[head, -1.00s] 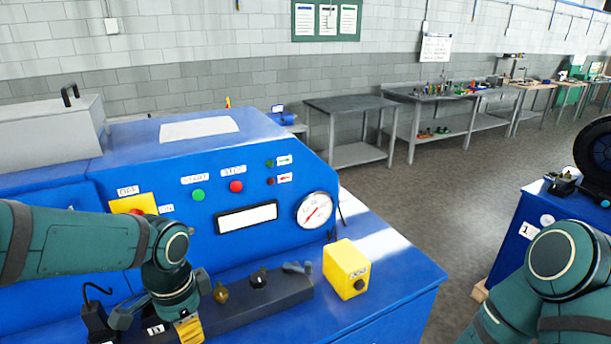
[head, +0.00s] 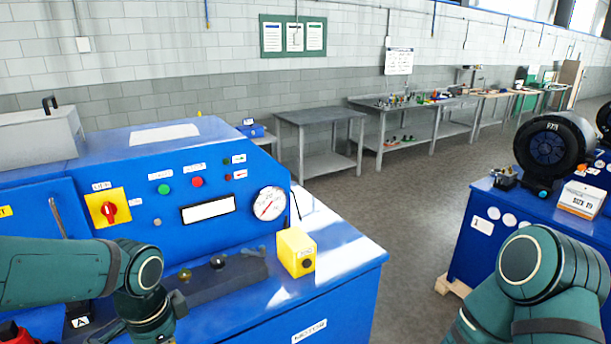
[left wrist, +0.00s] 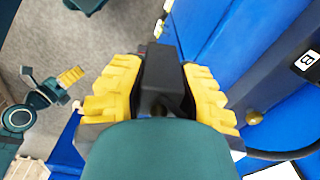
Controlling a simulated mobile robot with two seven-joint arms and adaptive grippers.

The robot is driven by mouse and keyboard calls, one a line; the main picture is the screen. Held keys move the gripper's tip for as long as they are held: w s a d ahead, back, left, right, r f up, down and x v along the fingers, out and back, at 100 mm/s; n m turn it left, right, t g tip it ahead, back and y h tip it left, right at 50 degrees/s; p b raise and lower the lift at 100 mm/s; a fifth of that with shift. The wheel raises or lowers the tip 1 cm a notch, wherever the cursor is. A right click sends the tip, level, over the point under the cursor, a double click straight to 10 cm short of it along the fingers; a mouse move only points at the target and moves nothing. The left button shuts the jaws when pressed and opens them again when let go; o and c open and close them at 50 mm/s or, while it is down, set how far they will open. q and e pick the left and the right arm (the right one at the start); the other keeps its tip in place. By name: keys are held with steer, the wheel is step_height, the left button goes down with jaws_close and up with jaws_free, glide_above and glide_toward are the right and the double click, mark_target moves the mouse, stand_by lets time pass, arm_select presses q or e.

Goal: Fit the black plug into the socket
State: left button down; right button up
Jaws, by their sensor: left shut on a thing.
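My left gripper (left wrist: 160,92) is shut on the black plug (left wrist: 162,70), a dark block between its yellow fingers in the left wrist view. In the head view my left wrist (head: 150,310) is at the lower left, in front of the blue machine; its fingers and the plug are below the picture edge. My right gripper (left wrist: 68,84) shows small at the left of the left wrist view, away from the plug, and its finger gap is unclear. I cannot pick out the socket for certain in either view.
The blue machine (head: 340,262) carries a dark bar (head: 235,275) with knobs, a yellow box (head: 296,252) and a gauge (head: 269,203). A dark block labelled B (left wrist: 307,60) and a black cable (left wrist: 285,155) lie right in the left wrist view. Open floor (head: 415,230) separates the machines.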

arm_select(q)
steer(key=w+d+f+n+b, duration=0.2)
steer(key=d+f+n+b, duration=0.1)
steer(key=f, duration=0.9)
steer(key=w+d+f+n+b, duration=0.3)
steer(key=f+n+b, duration=0.3)
steer(key=f, duration=0.7)
steer(key=shift+w+f, duration=0.15)
steer(key=shift+f, duration=0.15)
